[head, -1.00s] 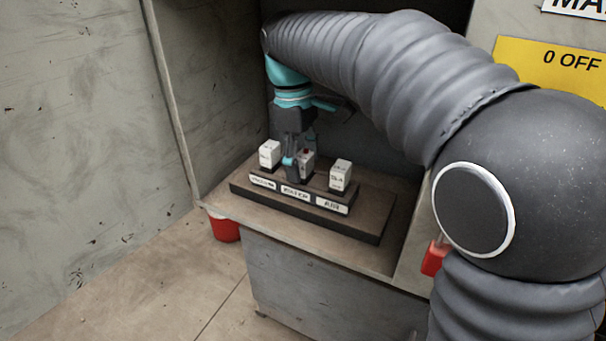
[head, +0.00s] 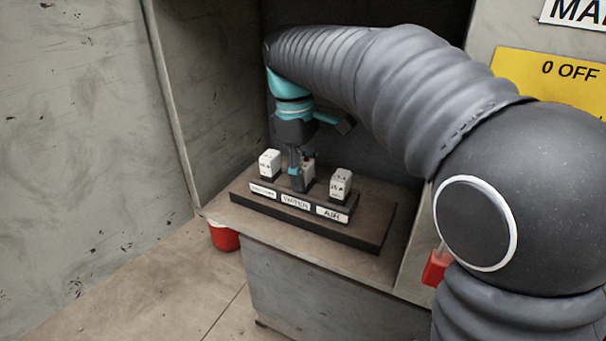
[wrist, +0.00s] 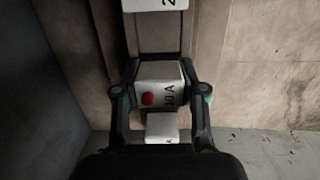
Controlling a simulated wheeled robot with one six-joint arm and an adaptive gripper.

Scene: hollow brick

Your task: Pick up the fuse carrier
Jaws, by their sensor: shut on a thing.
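The fuse carrier (head: 308,176) is a white block with a red dot on top, the middle of three in a row on a dark stepped base (head: 360,233). It also shows in the wrist view (wrist: 160,78), marked "10 A". My gripper (head: 300,180) points down, with its two fingers shut on opposite sides of this block. The fingers hide part of it in the head view. The block sits low at the base; I cannot tell whether it is clear of its seat. In the wrist view my gripper (wrist: 162,98) straddles it.
Similar white blocks stand to the left (head: 270,164) and right (head: 340,184), close to my fingers. Labels run along the base's front; the right one reads "AIR" (head: 333,214). Walls enclose the bench niche. A red bucket (head: 224,236) stands below the bench's left edge.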

